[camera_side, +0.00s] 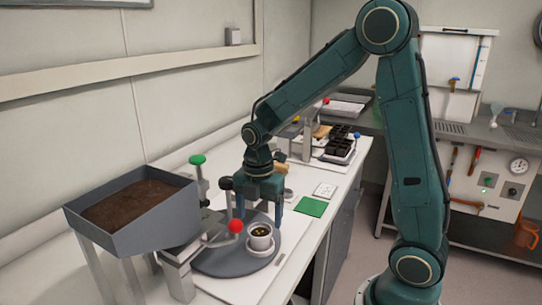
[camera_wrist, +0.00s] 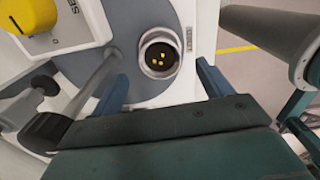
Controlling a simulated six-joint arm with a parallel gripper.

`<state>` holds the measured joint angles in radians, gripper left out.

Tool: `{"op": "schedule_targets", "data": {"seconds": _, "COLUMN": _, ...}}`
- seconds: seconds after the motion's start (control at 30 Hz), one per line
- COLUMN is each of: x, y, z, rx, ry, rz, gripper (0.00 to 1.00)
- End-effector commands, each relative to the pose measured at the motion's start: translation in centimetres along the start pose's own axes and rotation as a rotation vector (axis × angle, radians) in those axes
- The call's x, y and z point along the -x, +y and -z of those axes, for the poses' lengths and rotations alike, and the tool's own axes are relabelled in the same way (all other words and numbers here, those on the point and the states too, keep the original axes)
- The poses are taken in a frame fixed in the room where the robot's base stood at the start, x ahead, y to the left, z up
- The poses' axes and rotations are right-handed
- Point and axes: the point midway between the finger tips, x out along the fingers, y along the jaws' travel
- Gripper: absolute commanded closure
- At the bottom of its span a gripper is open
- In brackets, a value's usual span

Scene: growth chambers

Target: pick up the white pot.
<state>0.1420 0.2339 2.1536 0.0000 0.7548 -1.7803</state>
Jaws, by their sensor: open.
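The white pot (camera_side: 260,237) stands upright on a white saucer (camera_side: 258,250) on the grey round plate. It holds dark soil with several small yellow bits on top. In the wrist view the pot (camera_wrist: 146,62) is seen from above, beyond the fingertips and between their lines. My gripper (camera_side: 259,222) is open and empty, fingers pointing down. In the side view it is just behind the pot, and the fingers look apart from it. In the wrist view the two blue fingers (camera_wrist: 163,80) are spread wide; I cannot tell their exact height against the rim.
A grey hopper of soil (camera_side: 138,205) stands at left, beside a stand with a red knob (camera_side: 236,226) and a green knob (camera_side: 197,159) close to the pot. The grey round plate (camera_side: 213,265) has bare room in front. A green square (camera_side: 311,207) lies at right.

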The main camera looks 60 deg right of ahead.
Motion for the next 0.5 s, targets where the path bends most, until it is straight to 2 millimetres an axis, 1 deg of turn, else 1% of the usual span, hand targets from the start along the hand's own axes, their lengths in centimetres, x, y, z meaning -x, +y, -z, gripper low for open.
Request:
{"op": "schedule_targets", "data": {"seconds": 0.1, "x": -0.8, "y": 0.0, "z": 0.0, "rx": 0.0, "ry": 0.0, "rz": 0.001, "gripper": 0.21}}
{"op": "schedule_targets", "data": {"seconds": 0.37, "x": -1.0, "y": 0.0, "z": 0.0, "rx": 0.0, "ry": 0.0, "rz": 0.0, "gripper": 0.21}}
{"op": "schedule_targets", "data": {"seconds": 0.5, "x": -1.8, "y": -0.1, "z": 0.0, "rx": 0.0, "ry": 0.0, "rz": 0.002, "gripper": 0.21}}
